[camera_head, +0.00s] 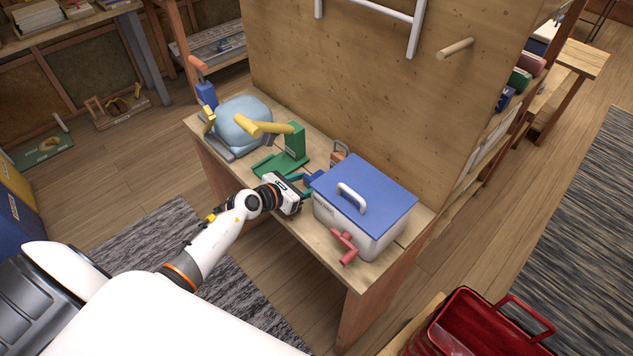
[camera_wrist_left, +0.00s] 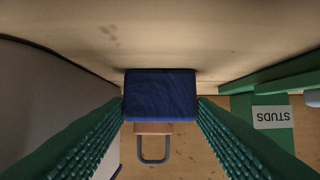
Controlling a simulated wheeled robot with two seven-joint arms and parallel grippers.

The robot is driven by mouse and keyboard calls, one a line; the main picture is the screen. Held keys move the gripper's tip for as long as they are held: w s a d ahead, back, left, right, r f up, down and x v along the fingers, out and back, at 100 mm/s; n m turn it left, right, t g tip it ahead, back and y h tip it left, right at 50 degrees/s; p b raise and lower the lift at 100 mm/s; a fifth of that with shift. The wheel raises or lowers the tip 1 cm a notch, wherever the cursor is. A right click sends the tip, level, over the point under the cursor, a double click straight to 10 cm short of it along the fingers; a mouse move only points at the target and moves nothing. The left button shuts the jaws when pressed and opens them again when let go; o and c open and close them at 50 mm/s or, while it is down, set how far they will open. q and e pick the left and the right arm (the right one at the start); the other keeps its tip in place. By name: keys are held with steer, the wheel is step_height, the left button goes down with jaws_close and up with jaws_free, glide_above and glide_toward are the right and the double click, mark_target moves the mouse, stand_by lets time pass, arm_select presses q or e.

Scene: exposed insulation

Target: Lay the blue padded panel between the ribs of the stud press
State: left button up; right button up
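The blue padded panel (camera_wrist_left: 160,95) is between the two teal fingertips of my left gripper (camera_wrist_left: 160,100) in the wrist view. The fingertips come close to its two side edges; whether they press on it is unclear. In the head view my left gripper (camera_head: 306,185) is low over the bench, and the panel (camera_head: 313,179) is partly hidden by it. The green stud press (camera_head: 291,147) stands on the bench left of the gripper, with a yellow handle. Its base and STUDS label (camera_wrist_left: 272,117) show at the right in the wrist view. Its ribs are not clearly visible. My right gripper is out of view.
A white box with a blue lid (camera_head: 376,188) stands close right of the gripper, a red crank (camera_head: 345,247) at its front. A brown block with a metal loop (camera_wrist_left: 153,128) is just beyond the panel. A light-blue padded item (camera_head: 243,122) lies farther left. A board (camera_head: 360,90) closes the back.

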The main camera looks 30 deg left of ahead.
arm_select(q)
steer(key=shift+c, duration=1.3)
